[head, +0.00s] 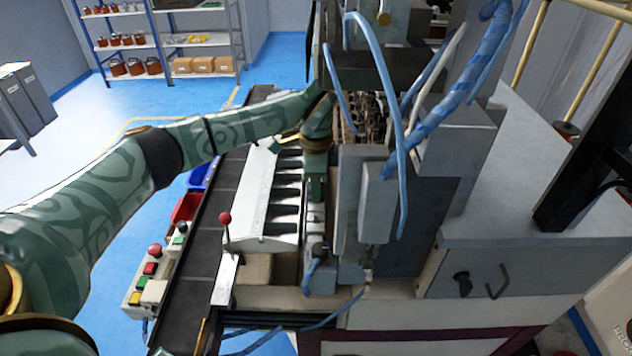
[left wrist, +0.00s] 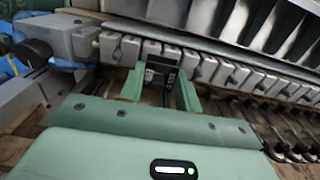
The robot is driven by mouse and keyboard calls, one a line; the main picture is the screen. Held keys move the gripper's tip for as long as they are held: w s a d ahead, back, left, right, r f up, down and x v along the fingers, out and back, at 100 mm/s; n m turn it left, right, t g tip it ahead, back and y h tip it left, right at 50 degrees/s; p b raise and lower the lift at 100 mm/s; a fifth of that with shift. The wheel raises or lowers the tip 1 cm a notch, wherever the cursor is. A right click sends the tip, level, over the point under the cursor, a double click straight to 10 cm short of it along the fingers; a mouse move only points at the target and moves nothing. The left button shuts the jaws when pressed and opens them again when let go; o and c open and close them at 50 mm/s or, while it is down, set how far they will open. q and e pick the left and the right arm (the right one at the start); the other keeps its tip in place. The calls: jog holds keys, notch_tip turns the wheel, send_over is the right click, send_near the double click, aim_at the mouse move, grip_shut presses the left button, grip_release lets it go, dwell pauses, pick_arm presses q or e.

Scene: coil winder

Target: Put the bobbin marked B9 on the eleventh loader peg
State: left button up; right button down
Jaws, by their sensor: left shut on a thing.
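My left gripper (head: 316,192) reaches over the machine from the left and points down beside the slotted grey-white loader cover. In the left wrist view its two green fingers (left wrist: 160,92) are shut on a small dark bobbin (left wrist: 161,74) with pale marks, too small to read as B9. The bobbin is in front of a row of grey blocks (left wrist: 205,66); I cannot tell if it touches them. A row of metal peg-like parts (left wrist: 290,150) shows at lower right. I cannot tell which peg is the eleventh. My right gripper is not in view.
A dark conveyor (head: 205,250) runs along the left of the cover (head: 268,200). A red-knobbed lever (head: 224,218) and a button box (head: 150,285) stand near it. Blue hoses (head: 395,110) hang at the right. Shelves (head: 155,45) stand far back.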

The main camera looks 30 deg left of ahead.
pick_arm(q)
jog(key=shift+f, duration=0.7)
jog(key=shift+f, duration=0.1)
jog(key=o, duration=1)
jog(key=shift+o, duration=0.2)
